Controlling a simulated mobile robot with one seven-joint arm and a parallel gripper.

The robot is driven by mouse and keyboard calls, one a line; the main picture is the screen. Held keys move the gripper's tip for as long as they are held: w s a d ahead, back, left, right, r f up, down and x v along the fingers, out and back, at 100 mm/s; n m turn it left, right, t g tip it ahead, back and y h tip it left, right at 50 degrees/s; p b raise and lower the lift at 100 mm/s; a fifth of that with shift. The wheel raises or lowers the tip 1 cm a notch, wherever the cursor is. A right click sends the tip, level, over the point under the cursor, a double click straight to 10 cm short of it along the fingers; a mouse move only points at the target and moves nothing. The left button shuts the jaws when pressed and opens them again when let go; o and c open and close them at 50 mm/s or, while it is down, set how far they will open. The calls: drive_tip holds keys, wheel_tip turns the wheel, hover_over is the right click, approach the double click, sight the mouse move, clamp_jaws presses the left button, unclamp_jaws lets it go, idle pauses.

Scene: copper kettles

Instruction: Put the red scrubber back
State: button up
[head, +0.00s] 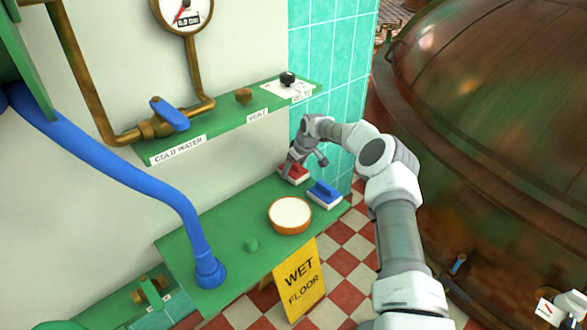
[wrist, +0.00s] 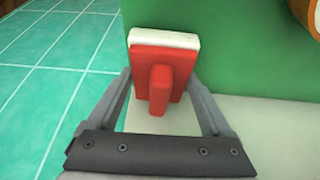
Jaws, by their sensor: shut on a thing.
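The red scrubber (head: 293,176), a red block with a raised handle and a white pad, is at the far end of the green bench, close to the wall. In the wrist view the red scrubber (wrist: 165,82) sits between the fingers of my gripper (wrist: 162,88), which is shut on it from both sides. In the head view my gripper (head: 297,164) reaches down from above and partly covers it. I cannot tell whether the pad touches the bench.
A blue scrubber (head: 325,194) lies just right of the red one. A wooden bowl (head: 290,229) with pale contents stands nearer. The upper green shelf (head: 222,121) overhangs behind, with labels and knobs. A copper kettle (head: 490,130) fills the right.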

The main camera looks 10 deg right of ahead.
drive_tip(key=shift+f+b, duration=0.35)
drive_tip(key=shift+f, duration=0.1)
drive_tip(key=o, duration=1.2)
drive_tip(key=p+v, duration=0.4)
drive_tip(key=v, duration=1.3)
drive_tip(key=shift+r+p, duration=0.25)
drive_tip(key=shift+p, duration=0.05)
